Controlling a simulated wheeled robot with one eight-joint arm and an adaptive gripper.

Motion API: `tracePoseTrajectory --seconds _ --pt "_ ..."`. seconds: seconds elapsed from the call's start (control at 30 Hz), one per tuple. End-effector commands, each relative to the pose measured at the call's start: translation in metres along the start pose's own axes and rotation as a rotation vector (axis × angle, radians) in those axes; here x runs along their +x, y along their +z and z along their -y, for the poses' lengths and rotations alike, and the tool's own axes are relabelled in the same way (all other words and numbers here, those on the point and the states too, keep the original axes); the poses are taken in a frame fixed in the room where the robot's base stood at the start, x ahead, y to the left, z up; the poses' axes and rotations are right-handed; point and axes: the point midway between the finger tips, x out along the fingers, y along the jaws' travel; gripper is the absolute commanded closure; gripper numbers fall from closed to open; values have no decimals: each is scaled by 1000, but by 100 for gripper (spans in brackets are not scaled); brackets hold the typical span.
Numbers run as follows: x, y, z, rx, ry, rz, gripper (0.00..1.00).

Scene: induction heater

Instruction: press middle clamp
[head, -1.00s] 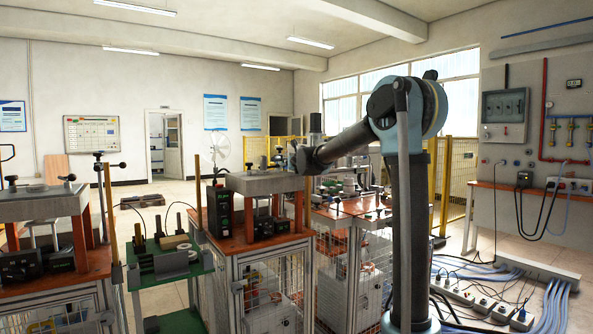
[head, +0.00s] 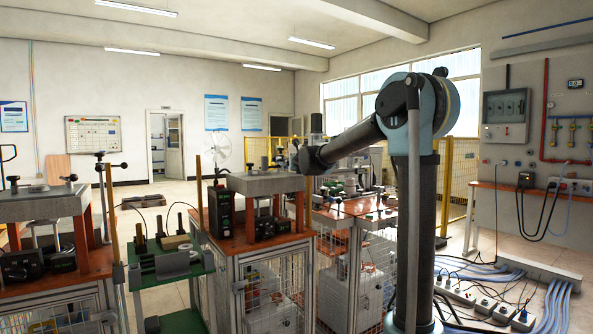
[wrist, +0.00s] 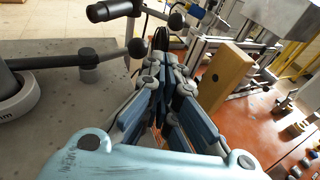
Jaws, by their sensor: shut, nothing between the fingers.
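The middle station has a grey top plate (head: 262,184), which carries small dark clamp parts (head: 280,161) near my gripper (head: 296,158). In the wrist view the plate (wrist: 60,115) fills the left side. A clamp with black bars and round knobs (wrist: 137,47) stands on it, with a short grey post (wrist: 88,70) under one bar. My gripper also shows in the wrist view (wrist: 162,52), with its blue-padded fingers closed and empty. The fingertips are close to the clamp knobs, just past the plate's edge. I cannot tell whether they touch.
A yellow-brown block (wrist: 226,78) stands close right of my fingers, above an orange-red bench top (wrist: 245,140). A similar station (head: 45,206) stands at the left, with a green stand (head: 168,268) between. Cables and power strips (head: 490,300) lie on the floor at the right.

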Motion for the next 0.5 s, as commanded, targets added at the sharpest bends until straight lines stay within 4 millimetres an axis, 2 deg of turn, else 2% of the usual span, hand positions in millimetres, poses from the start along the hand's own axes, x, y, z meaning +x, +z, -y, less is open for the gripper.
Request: tracePoseTrajectory --seconds 0.1,0.5 --pt "-19 0 0 0 1 -1 100" --pt "-74 0 0 0 2 0 100"
